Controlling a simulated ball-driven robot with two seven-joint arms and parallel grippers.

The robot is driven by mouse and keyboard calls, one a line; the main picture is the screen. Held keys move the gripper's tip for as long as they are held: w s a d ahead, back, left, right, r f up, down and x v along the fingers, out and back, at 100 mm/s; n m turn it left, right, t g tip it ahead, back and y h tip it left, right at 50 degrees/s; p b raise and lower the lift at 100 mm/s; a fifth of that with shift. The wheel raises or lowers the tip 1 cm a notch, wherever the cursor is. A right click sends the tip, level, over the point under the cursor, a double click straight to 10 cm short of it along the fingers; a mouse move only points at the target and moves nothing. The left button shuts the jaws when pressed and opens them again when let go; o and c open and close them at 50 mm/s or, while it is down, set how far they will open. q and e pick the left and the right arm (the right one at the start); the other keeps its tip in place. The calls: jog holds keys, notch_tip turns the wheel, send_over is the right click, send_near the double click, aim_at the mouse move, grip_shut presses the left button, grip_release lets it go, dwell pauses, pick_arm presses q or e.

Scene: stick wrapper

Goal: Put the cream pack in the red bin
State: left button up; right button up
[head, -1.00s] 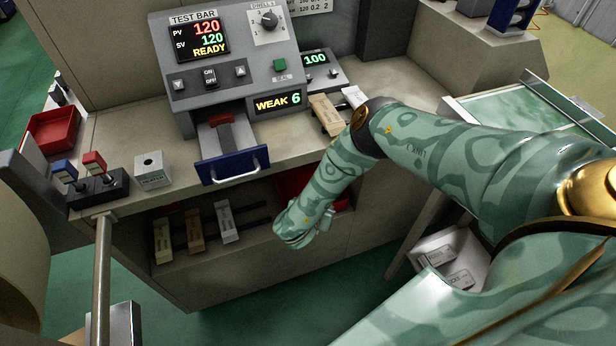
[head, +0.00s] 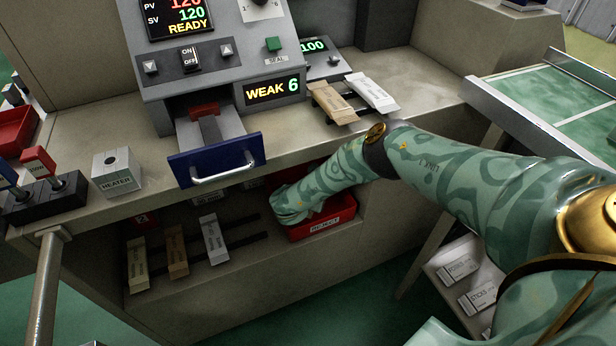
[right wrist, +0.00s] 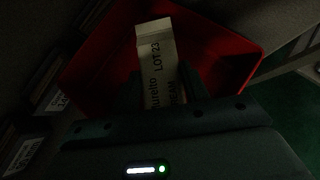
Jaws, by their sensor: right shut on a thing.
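The cream pack (right wrist: 156,50) stands up between the fingers of my right gripper (right wrist: 162,88) in the right wrist view, with "LOT 23" on its side. The gripper is shut on it. Red walls of the red bin (right wrist: 225,42) surround the pack, and its lower part is hidden by the gripper. In the head view the red bin (head: 340,212), labelled REJECT, sits on the lower shelf. My right forearm reaches into the shelf over its left part and hides the fingers and pack. Whether the pack touches the bin floor cannot be told. My left gripper is not in view.
The counter edge and the blue drawer (head: 215,160) overhang the shelf. Several packs lean on a rack, including a brown one (head: 176,250), left of the bin. A brown pack (head: 333,102) and a white pack (head: 372,93) lie on the counter. Another red bin (head: 14,132) is far left.

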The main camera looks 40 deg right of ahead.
notch_tip(320, 180, down, 3)
jog(key=shift+s+f+b, duration=0.1)
jog(key=shift+b, duration=0.35)
jog(key=shift+f, duration=0.15)
jog(key=shift+r, duration=0.3)
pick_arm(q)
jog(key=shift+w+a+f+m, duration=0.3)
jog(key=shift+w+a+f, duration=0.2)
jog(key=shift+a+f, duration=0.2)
pick_arm(e)
jog(key=shift+f, duration=0.65)
jog(key=o, duration=1)
jog(key=shift+a, duration=0.1)
jog(key=shift+o, duration=0.2)
